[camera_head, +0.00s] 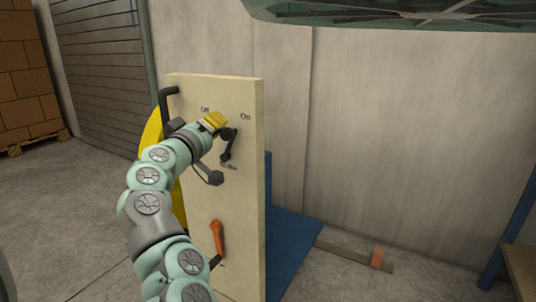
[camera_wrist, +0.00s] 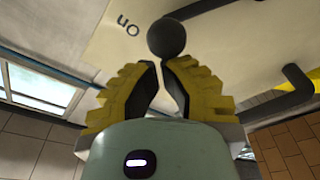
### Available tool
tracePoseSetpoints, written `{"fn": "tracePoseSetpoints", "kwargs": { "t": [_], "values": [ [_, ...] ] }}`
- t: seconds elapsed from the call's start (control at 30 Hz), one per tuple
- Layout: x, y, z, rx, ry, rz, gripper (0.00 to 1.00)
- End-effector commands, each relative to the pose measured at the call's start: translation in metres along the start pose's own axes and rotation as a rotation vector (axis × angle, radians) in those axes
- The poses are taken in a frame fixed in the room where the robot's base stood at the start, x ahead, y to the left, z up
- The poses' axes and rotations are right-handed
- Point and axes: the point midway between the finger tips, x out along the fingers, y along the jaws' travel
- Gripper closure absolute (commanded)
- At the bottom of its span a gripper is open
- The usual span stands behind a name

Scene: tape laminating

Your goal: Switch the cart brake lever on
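The cream panel (camera_head: 250,190) stands upright and carries the printed labels Off and On. A black lever (camera_head: 228,146) is on its face, below and between the labels. My gripper (camera_head: 215,121) is in front of the panel's upper part, between the labels and close to the lever's upper end. In the wrist view a round black knob (camera_wrist: 166,38) on a dark rod lies just beyond my yellow fingertips (camera_wrist: 160,64), near the On label. The fingertips are nearly together with nothing between them. Whether they touch the knob cannot be told.
An orange-handled lever (camera_head: 217,236) is low on the panel. A black bent handle (camera_head: 167,96) sticks out at its left edge, with a yellow curved part (camera_head: 152,133) behind. A blue base (camera_head: 290,240) is on the right. Stacked boxes (camera_head: 25,80) stand far left. The floor at left is clear.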

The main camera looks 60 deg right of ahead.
Motion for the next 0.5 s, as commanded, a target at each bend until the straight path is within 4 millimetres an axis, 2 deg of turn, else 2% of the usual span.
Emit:
{"fn": "tracePoseSetpoints", "kwargs": {
  "t": [0.1,0.5],
  "values": [
    [-0.0004,0.002,0.0088,0.051,-0.003,0.012,1.0],
    [-0.0013,0.0058,0.0127,0.111,-0.003,0.021,1.0]
  ]
}}
